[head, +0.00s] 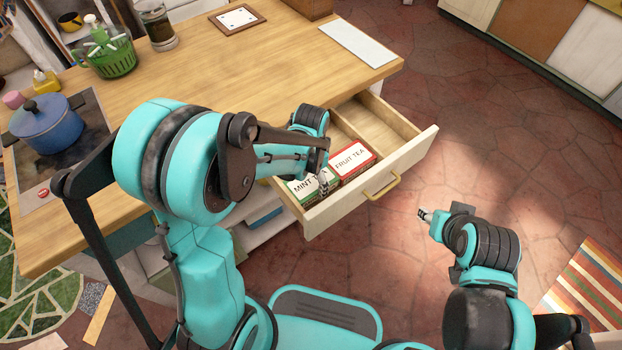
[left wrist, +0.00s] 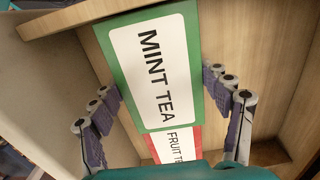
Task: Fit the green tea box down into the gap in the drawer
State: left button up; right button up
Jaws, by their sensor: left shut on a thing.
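The green tea box (head: 298,188), with a white MINT TEA label, is at the near-left end of the open drawer (head: 385,185), beside the red fruit tea box (head: 352,160). My left gripper (head: 323,180) is shut on the green box and partly hides it. In the left wrist view, the fingers (left wrist: 165,95) lie on both sides of the green box (left wrist: 118,50). It looks larger and nearer than the red box (left wrist: 194,153). I cannot tell how deep it sits or whether it touches the drawer floor. My right gripper (head: 424,215) is empty, right of the drawer.
The wooden counter (head: 240,75) is above the drawer. A blue pot (head: 47,122), a green basket (head: 108,58) and a glass jar (head: 158,28) stand on its left part. The drawer's far-right part looks empty. Open tiled floor (head: 480,130) lies to the right.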

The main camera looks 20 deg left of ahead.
pick_arm(q)
jog(key=shift+f+b, duration=0.3)
jog(key=shift+f, duration=0.35)
jog(key=o, duration=1.3)
jog(key=shift+r, duration=0.1)
notch_tip(320, 180, up, 12)
jog(key=shift+f, duration=0.1)
jog(key=n+t, duration=0.7)
jog(key=n, duration=0.1)
send_near(311, 181)
jog(key=s+a+r, duration=0.1)
jog(key=r, duration=0.1)
jog(key=s+a+r, duration=0.3)
jog(key=shift+s+a+r, duration=0.2)
jog(key=shift+a+r, duration=0.2)
